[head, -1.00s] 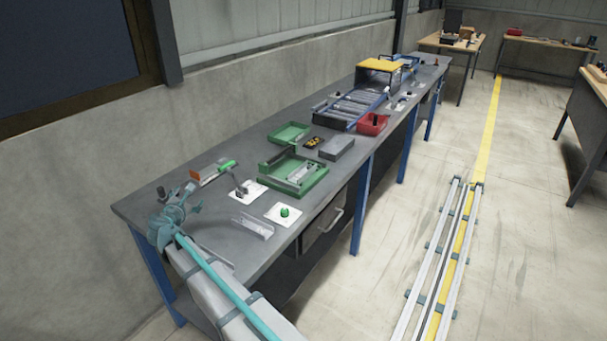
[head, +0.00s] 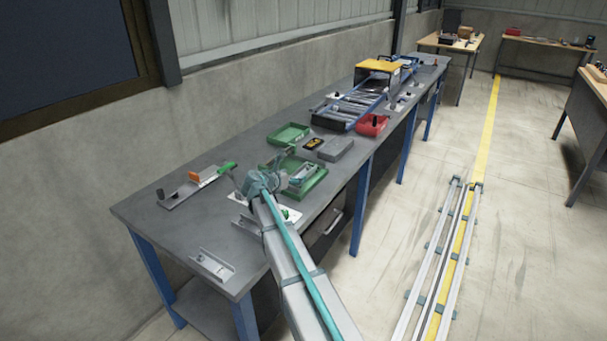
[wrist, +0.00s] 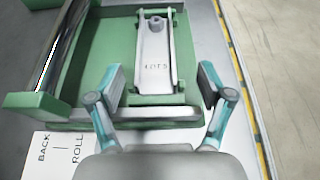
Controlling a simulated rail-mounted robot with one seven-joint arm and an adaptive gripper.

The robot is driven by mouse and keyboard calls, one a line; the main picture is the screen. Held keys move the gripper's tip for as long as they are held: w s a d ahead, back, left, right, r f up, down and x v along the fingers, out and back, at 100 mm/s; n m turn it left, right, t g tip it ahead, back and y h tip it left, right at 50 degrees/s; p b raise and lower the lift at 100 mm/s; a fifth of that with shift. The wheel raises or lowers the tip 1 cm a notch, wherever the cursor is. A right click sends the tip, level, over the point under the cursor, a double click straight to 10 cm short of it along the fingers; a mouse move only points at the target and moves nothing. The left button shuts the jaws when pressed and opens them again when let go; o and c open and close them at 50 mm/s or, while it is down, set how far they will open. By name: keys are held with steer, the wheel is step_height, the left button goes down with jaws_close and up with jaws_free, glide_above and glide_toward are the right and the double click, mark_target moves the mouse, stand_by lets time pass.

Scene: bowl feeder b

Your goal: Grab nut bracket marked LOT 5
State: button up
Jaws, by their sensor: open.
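The nut bracket (wrist: 156,60) is a pale metal channel with LOT 5 on its face and a round nut near its far end. It lies in a green tray (wrist: 75,85); the tray also shows in the head view (head: 318,186). My gripper (wrist: 161,72) is open and empty. In the wrist view its fingers stand to the left and right of the bracket's near part, apart from it. In the head view my gripper (head: 272,177) is at the tray's near left side and hides part of it.
A dark shiny roller (wrist: 68,40) runs along the tray's left side. A white card reading BACK and ROLL (wrist: 50,165) lies near the tray. Loose metal channels (head: 212,265) lie at the bench's near end. A red bin (head: 371,125) and grey block (head: 335,149) stand farther back.

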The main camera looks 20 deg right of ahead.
mark_target(299, 174)
steer(key=x, duration=0.2)
steer(key=p+x, duration=0.1)
steer(key=x, duration=0.2)
steer(key=shift+w+a+p, duration=0.15)
steer(key=shift+w+p, duration=0.15)
steer(key=shift+w, duration=0.05)
steer(key=shift+w+d+f, duration=0.1)
steer(key=shift+d+f, duration=0.1)
steer(key=shift+d, duration=0.05)
steer(key=shift+c, duration=0.3)
steer(key=c, duration=1.4)
steer(key=shift+o, duration=0.2)
steer(key=shift+r, duration=0.15)
